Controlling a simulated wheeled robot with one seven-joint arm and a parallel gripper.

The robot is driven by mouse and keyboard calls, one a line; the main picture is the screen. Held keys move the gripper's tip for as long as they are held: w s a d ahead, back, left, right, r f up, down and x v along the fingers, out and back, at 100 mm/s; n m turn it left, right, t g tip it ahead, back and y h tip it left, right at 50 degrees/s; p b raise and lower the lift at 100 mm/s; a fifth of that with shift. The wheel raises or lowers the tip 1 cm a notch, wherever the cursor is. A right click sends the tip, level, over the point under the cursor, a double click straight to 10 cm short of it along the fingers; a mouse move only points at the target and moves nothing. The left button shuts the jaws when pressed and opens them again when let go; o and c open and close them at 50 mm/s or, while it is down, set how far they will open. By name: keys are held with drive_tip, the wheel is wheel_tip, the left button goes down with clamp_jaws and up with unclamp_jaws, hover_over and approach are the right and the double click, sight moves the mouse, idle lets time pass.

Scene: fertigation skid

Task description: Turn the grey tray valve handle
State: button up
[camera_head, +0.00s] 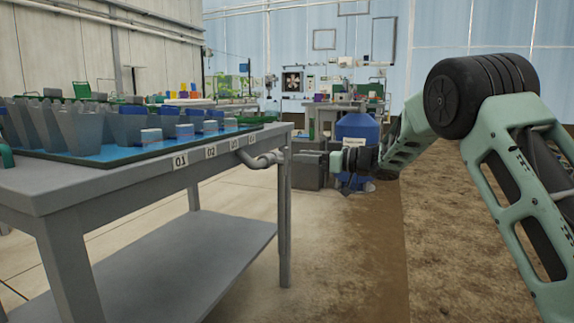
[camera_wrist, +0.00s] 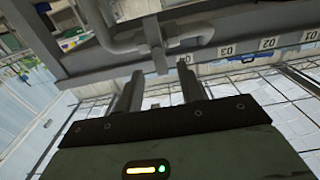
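A grey bent pipe with a valve handle (camera_head: 262,160) sticks out from the front edge of the grey table, near its far right corner. In the wrist view the pipe and handle (camera_wrist: 190,36) show at the top, beyond my fingertips. My gripper (camera_head: 302,158) reaches in from the right, close to the handle's right end. In the wrist view my gripper (camera_wrist: 160,72) has its two fingers apart, with nothing held between them. The handle appears ahead of the fingers, not between them. I cannot tell whether a fingertip touches it.
The grey table (camera_head: 130,172) holds a blue tray (camera_head: 110,152) with several grey containers. Number labels (camera_head: 181,159) run along its front edge. A blue drum (camera_head: 358,130) stands behind my gripper.

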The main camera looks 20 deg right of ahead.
sight(289, 155)
drive_tip(key=b+x, duration=0.1)
drive_tip(key=x, duration=0.3)
drive_tip(key=shift+a+f+b, duration=0.15)
drive_tip(key=shift+a+b, duration=0.05)
drive_tip(key=shift+b, duration=0.1)
drive_tip(key=shift+w+a, duration=0.45)
drive_tip(key=shift+a, duration=0.05)
clamp_jaws()
